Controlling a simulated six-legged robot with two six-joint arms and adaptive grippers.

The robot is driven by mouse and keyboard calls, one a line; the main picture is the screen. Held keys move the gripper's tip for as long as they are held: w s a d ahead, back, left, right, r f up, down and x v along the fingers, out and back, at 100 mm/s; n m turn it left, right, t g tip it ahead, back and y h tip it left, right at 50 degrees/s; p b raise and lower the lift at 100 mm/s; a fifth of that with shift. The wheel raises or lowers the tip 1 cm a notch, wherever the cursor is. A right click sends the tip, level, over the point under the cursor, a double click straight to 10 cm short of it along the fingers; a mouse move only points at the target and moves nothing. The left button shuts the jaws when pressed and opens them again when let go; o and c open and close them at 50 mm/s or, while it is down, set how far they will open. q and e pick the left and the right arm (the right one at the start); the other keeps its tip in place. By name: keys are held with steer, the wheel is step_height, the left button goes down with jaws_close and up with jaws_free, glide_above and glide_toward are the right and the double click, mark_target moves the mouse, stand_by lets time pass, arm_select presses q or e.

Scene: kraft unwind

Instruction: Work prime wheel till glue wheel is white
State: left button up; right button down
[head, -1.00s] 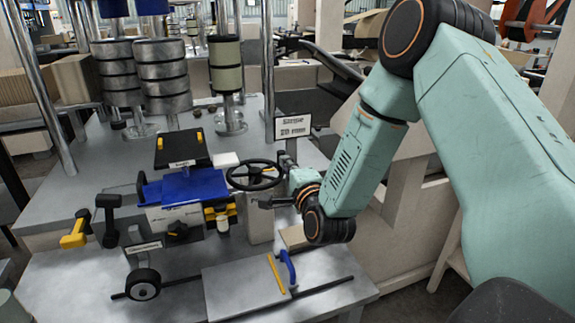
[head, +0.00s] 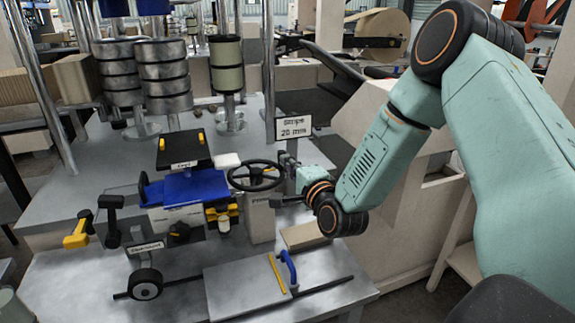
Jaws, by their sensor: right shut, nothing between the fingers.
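A black spoked handwheel (head: 256,176) lies nearly flat on a pale pedestal (head: 261,222) with a partly hidden label. I take it as the prime wheel. A small cream-white roller (head: 224,224) sits under a yellow block left of the pedestal. A black wheel with a pale hub (head: 146,284) stands at the lower left. I cannot tell for certain which is the glue wheel. My left gripper is out of view.
A sign reading "stripe 20 mm" (head: 294,127) stands behind the handwheel. A blue unit (head: 190,188) with a tilted black panel (head: 184,149) is to its left. A plate with a blue handle (head: 288,268) and a tan block (head: 305,236) lie in front.

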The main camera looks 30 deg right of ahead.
steer(key=w+d+n+y+b, duration=0.2)
steer(key=w+n+y, duration=0.2)
steer(key=w+y, duration=0.3)
steer(key=shift+d+n+g, duration=0.3)
stand_by(0.5)
steer(key=shift+w, duration=0.1)
stand_by(0.3)
steer(key=v, duration=0.7)
steer(key=shift+s, duration=0.25)
stand_by(0.3)
steer(key=shift+d, duration=0.1)
steer(key=shift+s+f, duration=0.1)
